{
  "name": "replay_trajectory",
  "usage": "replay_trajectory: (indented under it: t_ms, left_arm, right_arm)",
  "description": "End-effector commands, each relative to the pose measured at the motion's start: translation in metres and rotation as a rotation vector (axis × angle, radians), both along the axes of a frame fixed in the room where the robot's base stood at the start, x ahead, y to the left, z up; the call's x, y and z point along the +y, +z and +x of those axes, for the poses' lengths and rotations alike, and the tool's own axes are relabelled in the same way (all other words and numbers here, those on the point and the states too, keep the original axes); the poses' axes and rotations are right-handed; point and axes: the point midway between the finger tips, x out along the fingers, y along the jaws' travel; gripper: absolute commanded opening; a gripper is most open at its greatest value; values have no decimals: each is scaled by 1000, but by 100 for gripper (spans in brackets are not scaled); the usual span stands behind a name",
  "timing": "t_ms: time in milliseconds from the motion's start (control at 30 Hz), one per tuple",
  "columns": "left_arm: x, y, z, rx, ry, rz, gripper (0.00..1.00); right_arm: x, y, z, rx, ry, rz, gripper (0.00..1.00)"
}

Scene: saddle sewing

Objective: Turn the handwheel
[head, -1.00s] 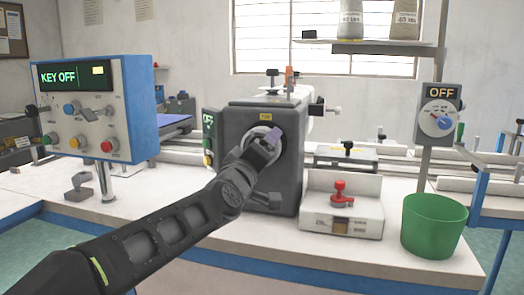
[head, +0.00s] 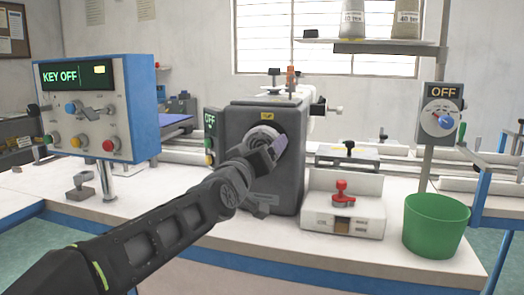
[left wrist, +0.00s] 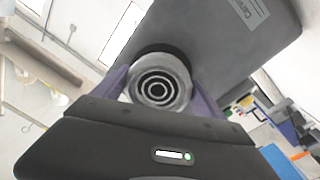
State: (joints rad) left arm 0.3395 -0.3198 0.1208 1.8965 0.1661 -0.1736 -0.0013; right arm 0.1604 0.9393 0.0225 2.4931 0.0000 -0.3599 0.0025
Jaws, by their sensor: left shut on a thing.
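The handwheel (head: 262,135) is a round grey metal wheel on the front face of the dark grey sewing machine (head: 240,118). In the left wrist view the wheel's ringed round end (left wrist: 157,88) sits between the two purple fingers. My left gripper (head: 268,148) reaches in from the lower left and is shut on the handwheel. Its wrist and fingers cover the lower part of the wheel in the head view. One purple finger shows at the wheel's right side. My right gripper is not in view.
A blue-edged control panel reading KEY OFF (head: 95,110) stands at the left. A white box with a red knob (head: 343,210) and a green bin (head: 436,225) stand at the right. A dial box reading OFF (head: 440,108) is on a post behind the bin.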

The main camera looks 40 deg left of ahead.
Motion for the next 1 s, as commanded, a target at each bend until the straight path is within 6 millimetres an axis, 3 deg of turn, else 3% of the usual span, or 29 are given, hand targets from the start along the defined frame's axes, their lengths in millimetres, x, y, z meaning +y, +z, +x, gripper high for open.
replay_trajectory:
  t_ms: [100, 133, 333, 667, 1000]
  left_arm:
    - [-1, -2, 1, 4, -2, -2, 42]
    - [-1, -2, 1, 4, -2, -2, 84]
    - [-1, -1, 0, 2, -1, -3, 100]
    - [-1, -1, -4, 0, -1, -2, 100]
    - [-15, -4, -51, -1, 0, -2, 100]
  right_arm:
    - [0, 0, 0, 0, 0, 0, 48]
    - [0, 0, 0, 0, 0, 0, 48]
    - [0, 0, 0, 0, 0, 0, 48]
    - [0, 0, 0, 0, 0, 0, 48]
    - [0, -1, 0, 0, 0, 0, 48]
